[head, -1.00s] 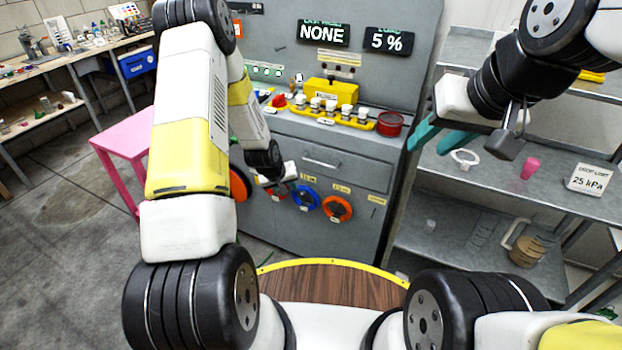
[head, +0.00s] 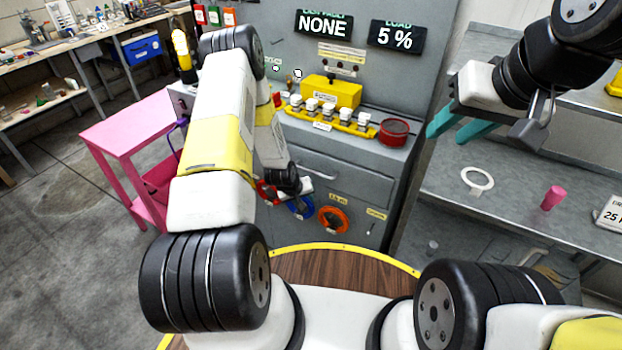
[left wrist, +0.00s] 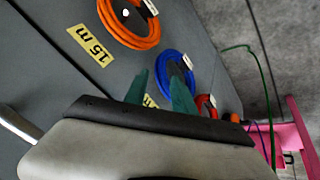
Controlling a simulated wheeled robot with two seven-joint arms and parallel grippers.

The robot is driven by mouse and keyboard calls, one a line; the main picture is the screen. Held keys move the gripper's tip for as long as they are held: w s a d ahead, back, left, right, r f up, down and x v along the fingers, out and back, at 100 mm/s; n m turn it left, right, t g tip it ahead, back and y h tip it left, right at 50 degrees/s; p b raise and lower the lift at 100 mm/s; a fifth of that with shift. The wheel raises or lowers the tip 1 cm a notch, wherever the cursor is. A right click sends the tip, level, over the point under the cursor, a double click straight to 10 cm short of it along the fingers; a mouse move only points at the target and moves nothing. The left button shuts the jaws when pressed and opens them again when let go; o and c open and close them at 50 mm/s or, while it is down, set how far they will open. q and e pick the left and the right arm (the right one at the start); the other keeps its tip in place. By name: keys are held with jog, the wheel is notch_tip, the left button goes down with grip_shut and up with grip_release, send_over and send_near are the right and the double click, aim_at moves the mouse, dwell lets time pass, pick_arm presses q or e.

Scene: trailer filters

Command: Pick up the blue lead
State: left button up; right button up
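The blue lead (head: 299,208) hangs coiled on the front of the grey cabinet, between a red and an orange coil. It also shows in the left wrist view (left wrist: 188,62), just past my left fingertips. My left gripper (left wrist: 160,78) is open, with its two green fingers apart. One fingertip overlaps the blue coil in that view; I cannot tell whether it touches. In the head view, the left gripper's white body partly covers the top of the blue coil, and its fingers cannot be made out. My right gripper (head: 446,137) is open and empty near the metal shelf.
An orange coil (head: 333,220) hangs right of the blue one, a red coil (head: 266,193) left. A drawer handle (head: 318,167) is above. A pink cart (head: 125,130) stands left. The shelf (head: 510,165) at right holds a white ring and pink cup.

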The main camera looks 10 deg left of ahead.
aim_at(309, 205)
pick_arm(q)
jog(key=x, duration=0.7)
jog(key=shift+s+a+f, duration=0.1)
jog(key=shift+s+f, duration=0.05)
jog(key=shift+s, duration=0.1)
grip_shut()
